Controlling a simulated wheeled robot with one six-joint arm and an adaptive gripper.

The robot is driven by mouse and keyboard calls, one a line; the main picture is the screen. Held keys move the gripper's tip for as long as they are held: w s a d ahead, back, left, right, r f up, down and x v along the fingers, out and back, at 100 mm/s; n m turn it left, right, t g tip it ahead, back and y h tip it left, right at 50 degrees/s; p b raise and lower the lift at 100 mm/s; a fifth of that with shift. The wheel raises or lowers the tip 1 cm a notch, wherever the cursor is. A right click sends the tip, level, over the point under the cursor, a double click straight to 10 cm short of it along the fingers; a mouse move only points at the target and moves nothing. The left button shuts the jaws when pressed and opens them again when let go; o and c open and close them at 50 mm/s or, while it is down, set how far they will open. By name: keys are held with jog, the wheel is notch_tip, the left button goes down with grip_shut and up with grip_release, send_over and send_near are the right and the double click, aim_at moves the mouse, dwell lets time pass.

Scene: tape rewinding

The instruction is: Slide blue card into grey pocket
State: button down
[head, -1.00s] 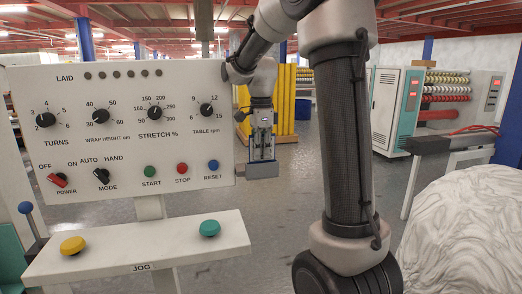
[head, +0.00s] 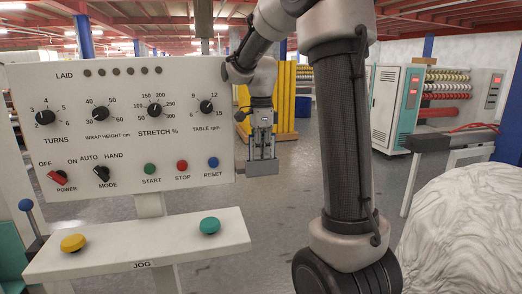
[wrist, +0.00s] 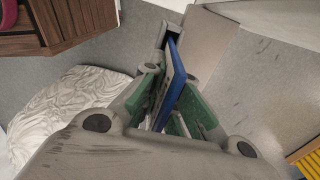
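The blue card (wrist: 178,72) stands between the green-padded fingers of my gripper (wrist: 172,82) in the wrist view, seen nearly edge-on. The fingers look closed on it. Its far end is at the dark grey pocket (wrist: 174,32); how deep it sits there I cannot tell. In the head view my gripper (head: 262,146) points down just right of the control panel, with the grey pocket (head: 263,169) at its tips. The card cannot be made out there.
The white control panel (head: 120,130) stands close left of my gripper, above a jog shelf (head: 140,252) with yellow and green buttons. A white wrapped load (head: 465,235) is at the right. Open floor (head: 270,215) lies below the gripper.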

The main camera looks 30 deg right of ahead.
jog(key=shift+f, duration=0.2)
jog(key=c, duration=1.6)
grip_release()
jog(key=shift+o, duration=0.2)
jog(key=o, duration=0.4)
jog(key=shift+r, duration=0.1)
jog(key=shift+r, duration=3.9)
jog(key=shift+r, duration=0.15)
notch_tip(320, 180, up, 12)
